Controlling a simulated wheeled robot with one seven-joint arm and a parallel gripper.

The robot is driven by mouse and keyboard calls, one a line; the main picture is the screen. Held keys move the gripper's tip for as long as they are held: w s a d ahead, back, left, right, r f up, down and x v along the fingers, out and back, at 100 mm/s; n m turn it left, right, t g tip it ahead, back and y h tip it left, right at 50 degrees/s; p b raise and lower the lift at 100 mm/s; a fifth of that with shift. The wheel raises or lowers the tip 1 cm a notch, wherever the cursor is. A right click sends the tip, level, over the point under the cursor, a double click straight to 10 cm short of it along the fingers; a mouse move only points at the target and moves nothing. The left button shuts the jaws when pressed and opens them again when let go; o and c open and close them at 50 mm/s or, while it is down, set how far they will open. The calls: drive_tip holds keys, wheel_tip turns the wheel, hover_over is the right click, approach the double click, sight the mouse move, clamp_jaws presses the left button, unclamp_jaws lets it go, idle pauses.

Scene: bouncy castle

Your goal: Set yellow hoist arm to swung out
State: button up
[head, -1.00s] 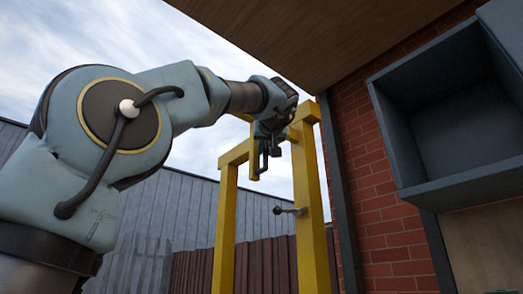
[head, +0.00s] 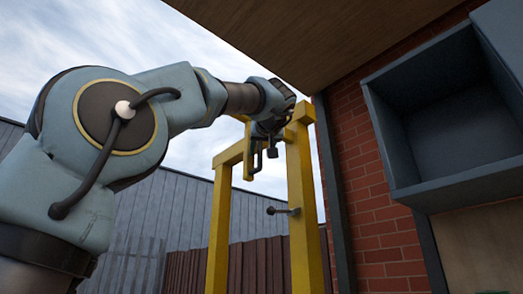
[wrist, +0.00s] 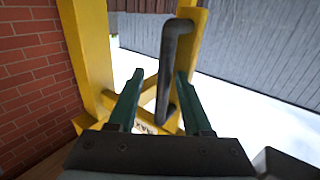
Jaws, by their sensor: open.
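The yellow hoist frame (head: 303,215) has two uprights and a top beam. Its yellow arm piece (wrist: 188,50) carries a dark grey bar handle (wrist: 172,62) in the wrist view. My gripper (wrist: 160,74) is open, with one green finger on either side of the handle in that picture. I cannot tell whether the fingers touch the handle or how deep it sits between them. In the head view my gripper (head: 263,158) is up by the top beam, and my wrist hides part of the hoist arm.
A red brick wall (head: 373,190) and a blue-grey open box shelf (head: 455,135) stand at the right. A wooden roof (head: 270,40) hangs overhead. A small dark knob (head: 283,211) sticks out from the right upright. Grey and brown fencing lies behind.

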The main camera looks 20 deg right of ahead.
drive_tip(key=b+v, duration=0.3)
drive_tip(key=v, duration=0.7)
drive_tip(key=shift+s, duration=0.4)
drive_tip(key=shift+a, duration=0.1)
drive_tip(key=w+d+f+m+g, duration=0.1)
drive_tip(key=w+f, duration=0.3)
drive_tip(key=f, duration=0.3)
drive_tip(key=w+d+f+m+g+y, duration=0.1)
drive_tip(key=w+f+g, duration=0.1)
drive_tip(key=w+f, duration=0.35)
drive_tip(key=w+d+f+m+g, duration=0.1)
drive_tip(key=w+f, duration=0.1)
drive_tip(key=f, duration=0.6)
drive_tip(key=w+a+f+g+y, duration=0.1)
drive_tip(key=w+a+f+g, duration=0.2)
drive_tip(key=f, duration=0.9)
drive_tip(key=w+a+f+g+y, duration=0.1)
drive_tip(key=w+a+f, duration=0.3)
drive_tip(key=f, duration=0.7)
drive_tip(key=s+a+f+n+g+y, duration=0.1)
drive_tip(key=s+a+f+g, duration=0.15)
drive_tip(key=a+f, duration=0.6)
drive_tip(key=s+a+f+g, duration=0.25)
drive_tip(key=a+f, duration=0.25)
drive_tip(key=f, duration=0.7)
drive_tip(key=s+a+f+n+g, duration=0.3)
drive_tip(key=s+a+f, duration=0.6)
drive_tip(key=s+f, duration=0.3)
drive_tip(key=shift+s+a+f, duration=0.25)
drive_tip(key=shift+s+a, duration=0.15)
